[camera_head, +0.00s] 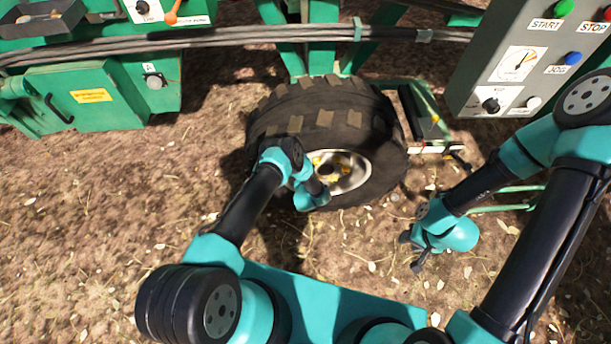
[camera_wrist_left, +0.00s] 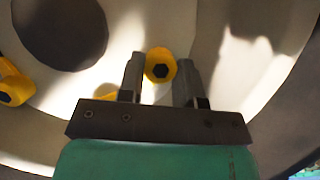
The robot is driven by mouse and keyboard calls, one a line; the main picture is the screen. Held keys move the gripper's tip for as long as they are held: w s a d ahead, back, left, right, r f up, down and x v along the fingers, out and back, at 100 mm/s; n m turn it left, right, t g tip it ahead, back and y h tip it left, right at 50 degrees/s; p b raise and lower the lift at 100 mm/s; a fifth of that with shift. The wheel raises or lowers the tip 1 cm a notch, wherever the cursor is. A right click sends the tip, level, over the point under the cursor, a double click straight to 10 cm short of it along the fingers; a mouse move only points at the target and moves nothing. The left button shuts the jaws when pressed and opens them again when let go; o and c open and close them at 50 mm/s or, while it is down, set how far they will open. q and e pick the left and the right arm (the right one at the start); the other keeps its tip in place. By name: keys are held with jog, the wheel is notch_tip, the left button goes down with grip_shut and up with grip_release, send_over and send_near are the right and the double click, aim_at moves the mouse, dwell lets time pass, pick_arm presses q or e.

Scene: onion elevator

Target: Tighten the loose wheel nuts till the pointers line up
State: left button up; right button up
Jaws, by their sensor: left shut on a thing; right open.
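The wheel has a black lugged tyre (camera_head: 325,118) and a pale metal rim (camera_head: 357,178) around a dark hub hole. Yellow pieces, the wheel nuts with their pointers, show around the hub, partly hidden by my left arm. In the left wrist view, my left gripper (camera_wrist_left: 159,70) has one yellow nut (camera_wrist_left: 160,66) with a dark hexagonal centre between its fingers and is shut on it. Another yellow nut (camera_wrist_left: 10,88) shows at the left edge. Whether the pointers line up is too small to tell. My right gripper (camera_head: 411,252) is open and empty, above the soil right of the wheel.
A grey control box (camera_head: 535,65) with START, STOP and JOG buttons hangs at upper right. A green cabinet (camera_head: 100,100) stands at left under a run of cables (camera_head: 230,38). A green frame part (camera_head: 432,120) stands right of the tyre. Bare soil lies in front.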

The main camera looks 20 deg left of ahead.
pick_arm(q)
jog(key=m+y, duration=0.2)
jog(key=m, duration=0.1)
jog(key=shift+w+d+g, duration=0.1)
jog(key=shift+d+g, duration=0.05)
jog(key=shift+g, duration=0.25)
dwell(0.4)
jog(key=o, duration=0.9)
jog(key=shift+o, duration=0.2)
jog(key=v, duration=1.7)
jog(key=shift+d, duration=0.25)
